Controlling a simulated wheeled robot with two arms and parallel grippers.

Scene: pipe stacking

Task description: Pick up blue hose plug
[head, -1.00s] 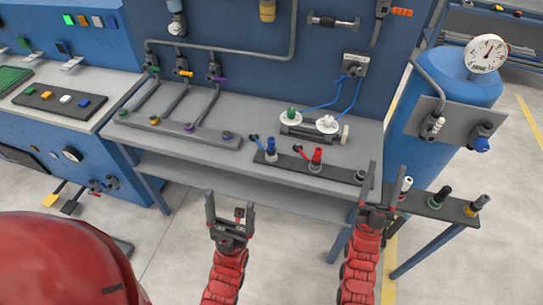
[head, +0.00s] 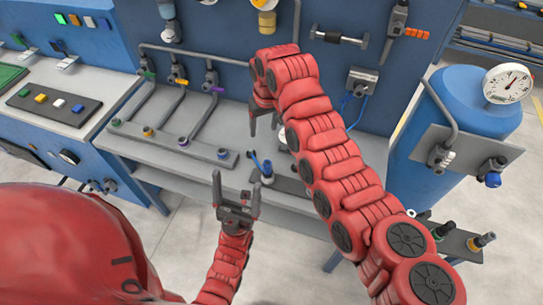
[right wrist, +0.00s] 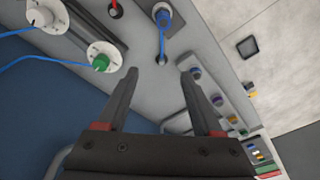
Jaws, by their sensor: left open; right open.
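The blue hose plug (head: 267,170) stands upright on a dark strip at the front of the workbench. It also shows in the right wrist view (right wrist: 163,16), at the top, with a thin blue hose running from it to a small socket (right wrist: 162,60). My right gripper (head: 265,128) is open and empty above and behind the plug. In the right wrist view its fingertips (right wrist: 163,75) are apart, with the plug beyond them. My left gripper (head: 236,188) is open and empty in front of the bench, left of the plug. My right arm hides the red plug in the head view.
A rail with several coloured ports (head: 165,138) lies left of the plug. White discs, one with a green knob (right wrist: 101,61), are on a plate nearby. A blue tank with a gauge (head: 508,83) stands at right. Black and yellow plugs (head: 482,241) stand on the strip's right end.

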